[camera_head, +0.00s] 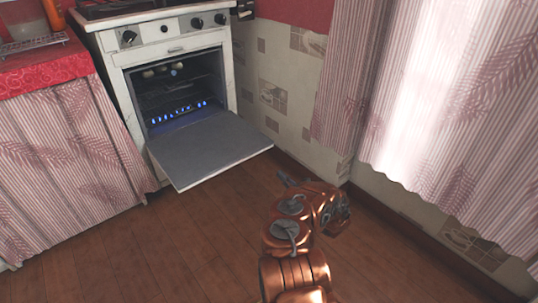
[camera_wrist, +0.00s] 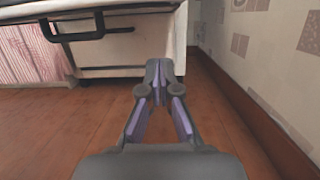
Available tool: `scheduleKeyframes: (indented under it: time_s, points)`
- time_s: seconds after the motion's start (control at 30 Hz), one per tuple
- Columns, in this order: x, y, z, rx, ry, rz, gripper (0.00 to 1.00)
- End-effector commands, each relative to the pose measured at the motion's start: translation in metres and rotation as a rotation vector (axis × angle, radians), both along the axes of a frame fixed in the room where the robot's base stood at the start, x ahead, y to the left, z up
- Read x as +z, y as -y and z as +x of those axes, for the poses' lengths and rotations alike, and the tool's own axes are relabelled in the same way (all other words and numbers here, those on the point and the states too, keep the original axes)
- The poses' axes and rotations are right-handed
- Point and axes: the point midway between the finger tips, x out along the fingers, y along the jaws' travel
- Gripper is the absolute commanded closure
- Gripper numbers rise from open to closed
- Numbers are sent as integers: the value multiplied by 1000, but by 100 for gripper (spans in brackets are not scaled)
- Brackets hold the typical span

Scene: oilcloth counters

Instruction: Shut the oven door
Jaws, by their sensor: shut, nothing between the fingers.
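The white oven (camera_head: 230,50) stands in the back left of the head view. Its door (camera_head: 210,148) is hinged at the bottom and hangs open, lying roughly flat, with its grey inner face up. In the wrist view the door (camera_wrist: 90,8) crosses the top left, seen from low down, with a black handle (camera_wrist: 80,35) below it. My gripper (camera_wrist: 159,72) is shut and empty, low over the floor, near the door's right side and apart from the handle.
Blue flames (camera_head: 180,112) show inside the oven. A tiled wall (camera_head: 290,85) with a baseboard runs close on the right. Striped curtains (camera_head: 440,110) hang further right. A counter with a red cloth (camera_head: 45,70) stands left of the oven. The wooden floor (camera_head: 130,250) in front is clear.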

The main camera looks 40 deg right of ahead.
Motion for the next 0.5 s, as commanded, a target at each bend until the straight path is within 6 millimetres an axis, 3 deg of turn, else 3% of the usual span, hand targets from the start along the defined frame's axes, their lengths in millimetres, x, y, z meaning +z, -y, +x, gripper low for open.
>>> scheduleKeyframes:
  time_s: [0.1,0.23,0.5]
  points:
    - [-8,11,-12,-29,-4,-4,100]
    - [-8,15,-12,-38,-2,-6,100]
    - [-3,16,14,-35,-1,-7,100]
